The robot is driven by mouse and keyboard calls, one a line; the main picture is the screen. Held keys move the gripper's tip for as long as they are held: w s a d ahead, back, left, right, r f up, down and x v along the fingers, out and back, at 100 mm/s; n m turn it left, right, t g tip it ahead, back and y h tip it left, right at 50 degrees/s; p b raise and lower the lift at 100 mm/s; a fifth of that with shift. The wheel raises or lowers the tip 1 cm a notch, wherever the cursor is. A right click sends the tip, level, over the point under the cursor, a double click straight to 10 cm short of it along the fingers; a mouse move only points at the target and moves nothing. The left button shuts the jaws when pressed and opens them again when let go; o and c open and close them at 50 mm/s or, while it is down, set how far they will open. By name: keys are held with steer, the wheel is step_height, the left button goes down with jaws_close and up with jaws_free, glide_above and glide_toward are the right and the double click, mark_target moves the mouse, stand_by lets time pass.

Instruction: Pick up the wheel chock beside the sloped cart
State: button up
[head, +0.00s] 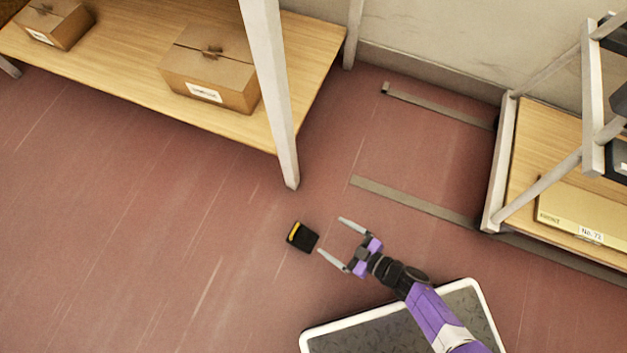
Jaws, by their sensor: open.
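A small black block with a yellow stripe (302,237), which looks like the wheel chock, lies on the reddish floor near the middle of the head view. My gripper (329,236) is open and empty. Its two fingers point left towards the block, with the fingertips just right of it. I see no contact between them, and the gripper's height above the floor is hard to judge. A grey-framed cart or rack (502,165) with a wooden deck and slanted bars stands at the right.
A wooden shelf (130,95) holds two cardboard boxes (211,72) at the upper left; its white post (272,95) stands behind the block. Grey floor strips (412,203) run towards the right rack. Floor left of the block is clear.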

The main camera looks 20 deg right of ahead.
steer(key=g+y+b, duration=0.1)
steer(key=y+b, duration=0.1)
steer(key=b, duration=0.1)
glide_toward(302, 236)
steer(key=x, duration=0.3)
steer(key=shift+a+r, duration=0.1)
steer(key=shift+a, duration=0.15)
steer(key=shift+h, duration=0.3)
steer(key=b+x, duration=0.1)
steer(key=x, duration=0.1)
steer(key=b+x, duration=0.1)
steer(key=x, duration=0.2)
steer(key=b+x, duration=0.1)
steer(key=x, duration=0.1)
steer(key=shift+w+a+f, duration=0.1)
steer(key=shift+f, duration=0.3)
steer(key=shift+r, duration=0.1)
steer(key=c, duration=1.9)
steer(key=shift+r, duration=0.1)
